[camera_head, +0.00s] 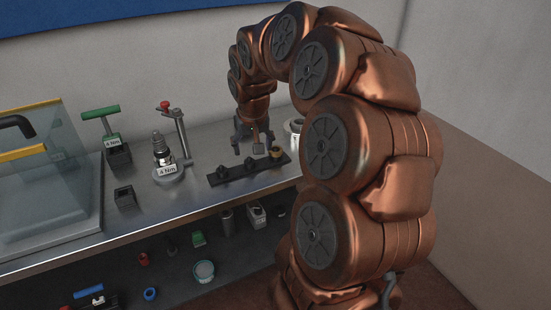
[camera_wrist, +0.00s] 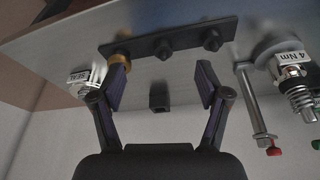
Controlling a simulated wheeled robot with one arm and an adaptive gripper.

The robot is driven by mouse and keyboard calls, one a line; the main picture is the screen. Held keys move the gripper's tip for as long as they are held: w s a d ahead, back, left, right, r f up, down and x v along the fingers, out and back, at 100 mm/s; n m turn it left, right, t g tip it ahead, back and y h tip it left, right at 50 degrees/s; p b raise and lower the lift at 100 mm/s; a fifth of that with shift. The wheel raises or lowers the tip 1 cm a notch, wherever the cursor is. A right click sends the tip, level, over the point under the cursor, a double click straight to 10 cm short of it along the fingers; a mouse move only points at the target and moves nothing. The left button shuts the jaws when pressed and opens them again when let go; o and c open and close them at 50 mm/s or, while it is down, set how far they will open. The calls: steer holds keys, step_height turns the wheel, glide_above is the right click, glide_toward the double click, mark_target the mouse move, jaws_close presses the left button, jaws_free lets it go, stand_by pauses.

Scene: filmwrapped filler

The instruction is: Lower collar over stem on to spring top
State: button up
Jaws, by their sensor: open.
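My gripper (camera_head: 250,150) is open and points down over the back of the bench; nothing shows between its fingers in the wrist view (camera_wrist: 161,72). A brass-coloured ring (camera_head: 276,152), which looks like the collar, sits at the right end of a black peg strip (camera_head: 222,176). In the wrist view the ring (camera_wrist: 123,60) is close to the left fingertip; whether they touch is unclear. The spring (camera_head: 158,143) stands upright around a stem on a round metal fixture (camera_head: 168,177) labelled 4 Nm, left of my gripper; it also shows in the wrist view (camera_wrist: 301,100).
A post with a red knob (camera_head: 165,105) rises beside the spring. A small dark block (camera_wrist: 159,97) lies below my gripper. A labelled jar (camera_wrist: 84,80) is near the left finger. A green-handled tool (camera_head: 101,113) and a clear-sided case (camera_head: 45,160) stand left. Several parts lie on the lower shelf.

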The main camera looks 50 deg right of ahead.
steer(key=m+h, duration=0.1)
steer(key=m, duration=0.1)
glide_toward(276, 150)
steer(key=f, duration=0.1)
steer(key=shift+p+x, duration=0.75)
steer(key=shift+x, duration=3.05)
steer(key=shift+w+d+r, duration=0.1)
steer(key=shift+w+r, duration=0.05)
steer(key=c, duration=1.3)
